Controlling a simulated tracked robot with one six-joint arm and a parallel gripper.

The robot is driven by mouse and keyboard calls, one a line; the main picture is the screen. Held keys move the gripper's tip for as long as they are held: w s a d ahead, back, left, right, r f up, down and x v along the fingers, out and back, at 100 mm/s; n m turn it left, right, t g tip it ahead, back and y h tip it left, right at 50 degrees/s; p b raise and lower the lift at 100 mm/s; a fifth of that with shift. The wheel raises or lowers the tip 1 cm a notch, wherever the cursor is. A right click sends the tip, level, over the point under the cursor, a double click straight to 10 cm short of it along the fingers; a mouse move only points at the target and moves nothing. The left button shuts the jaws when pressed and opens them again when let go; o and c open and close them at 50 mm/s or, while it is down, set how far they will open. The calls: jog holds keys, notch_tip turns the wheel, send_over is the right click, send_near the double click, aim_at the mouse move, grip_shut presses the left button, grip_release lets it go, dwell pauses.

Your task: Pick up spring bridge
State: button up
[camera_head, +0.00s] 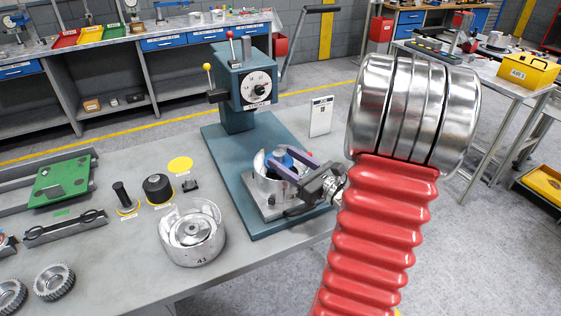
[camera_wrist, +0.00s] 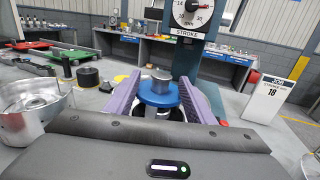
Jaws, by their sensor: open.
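A blue round part with a short metal stub on top, which I take to be the spring bridge, shows in the wrist view (camera_wrist: 159,94) and in the head view (camera_head: 284,160). It sits in a silver open-sided cup (camera_head: 268,187) on the base of the teal press. My gripper (camera_head: 280,157) reaches in from the right at the cup, with its purple fingers on either side of the blue part. In the wrist view, the fingers (camera_wrist: 159,88) are apart, with the blue part between them. I cannot tell whether they touch it. Its lower portion is hidden.
The teal press (camera_head: 240,110) with its dial and levers stands behind the cup. A white sign (camera_head: 321,116) stands right of the press.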

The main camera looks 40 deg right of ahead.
aim_at(283, 156)
jog(key=shift+w, duration=1.8)
jog(key=shift+c, duration=0.3)
grip_shut()
